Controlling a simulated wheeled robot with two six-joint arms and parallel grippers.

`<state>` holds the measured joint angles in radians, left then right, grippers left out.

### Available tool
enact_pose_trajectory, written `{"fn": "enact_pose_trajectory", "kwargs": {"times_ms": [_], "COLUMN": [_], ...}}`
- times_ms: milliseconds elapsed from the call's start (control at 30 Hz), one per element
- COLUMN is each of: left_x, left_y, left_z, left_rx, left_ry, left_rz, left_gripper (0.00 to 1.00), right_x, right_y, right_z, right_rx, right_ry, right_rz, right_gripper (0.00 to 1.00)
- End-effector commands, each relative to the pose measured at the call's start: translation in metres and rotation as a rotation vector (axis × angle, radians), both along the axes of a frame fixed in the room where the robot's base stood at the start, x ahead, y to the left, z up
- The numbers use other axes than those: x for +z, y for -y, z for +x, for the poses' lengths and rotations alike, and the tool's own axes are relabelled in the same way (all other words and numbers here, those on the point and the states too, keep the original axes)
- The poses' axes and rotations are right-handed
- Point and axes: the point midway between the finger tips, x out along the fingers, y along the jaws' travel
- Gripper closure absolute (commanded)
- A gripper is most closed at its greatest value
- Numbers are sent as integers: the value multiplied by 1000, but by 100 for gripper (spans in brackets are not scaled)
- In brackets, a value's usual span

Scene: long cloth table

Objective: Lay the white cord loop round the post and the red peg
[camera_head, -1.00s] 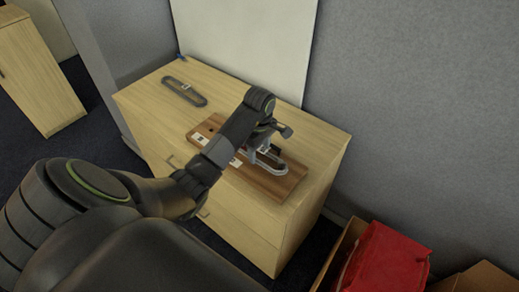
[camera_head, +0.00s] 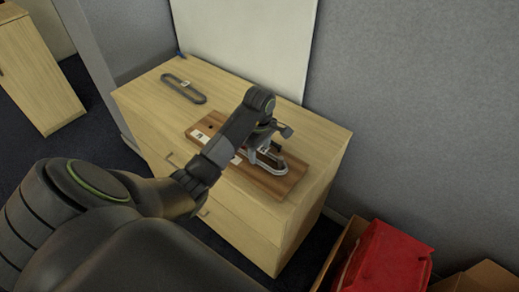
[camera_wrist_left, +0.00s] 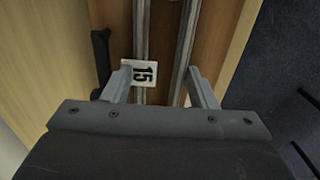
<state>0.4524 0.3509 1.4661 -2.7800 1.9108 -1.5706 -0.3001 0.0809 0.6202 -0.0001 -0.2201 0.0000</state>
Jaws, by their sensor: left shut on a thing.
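The pale cord loop (camera_head: 277,167) is a long narrow oval at the right part of a brown wooden board (camera_head: 291,183). Its two strands run side by side up the left wrist view (camera_wrist_left: 185,45). My left gripper (camera_head: 262,150) is over the board, shut on the loop, with its fingers (camera_wrist_left: 161,88) at the outer sides of the strands. A small dark upright piece (camera_head: 278,147) stands by the loop; I cannot tell whether it is the post. I cannot make out the red peg. My right gripper is not in view.
The board lies on a light wood cabinet (camera_head: 318,140). A dark oval loop (camera_head: 168,80) with a tag lies at the back left of its top. A red item (camera_head: 388,262) in a carton is at lower right.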

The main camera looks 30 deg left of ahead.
Motion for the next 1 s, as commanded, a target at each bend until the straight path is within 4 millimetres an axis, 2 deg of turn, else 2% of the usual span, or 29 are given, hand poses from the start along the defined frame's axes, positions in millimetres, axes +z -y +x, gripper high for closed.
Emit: {"fn": "enact_pose_trajectory", "kwargs": {"times_ms": [67, 100, 300, 800, 1000], "left_x": [0, 0, 0, 2, 15], "left_y": [0, 0, 0, 0, -1], "left_z": [0, 0, 0, 2, 3], "left_rx": [0, 0, 0, 0, 1], "left_ry": [0, 0, 1, 8, 13], "left_rz": [0, 0, 0, 1, 3], "left_gripper": [70, 46, 22, 22, 22], "right_x": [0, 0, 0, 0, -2], "right_y": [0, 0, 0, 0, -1], "right_z": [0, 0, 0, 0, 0], "right_rx": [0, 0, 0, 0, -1], "right_ry": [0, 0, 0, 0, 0], "right_rz": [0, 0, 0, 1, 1], "right_gripper": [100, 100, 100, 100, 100]}}
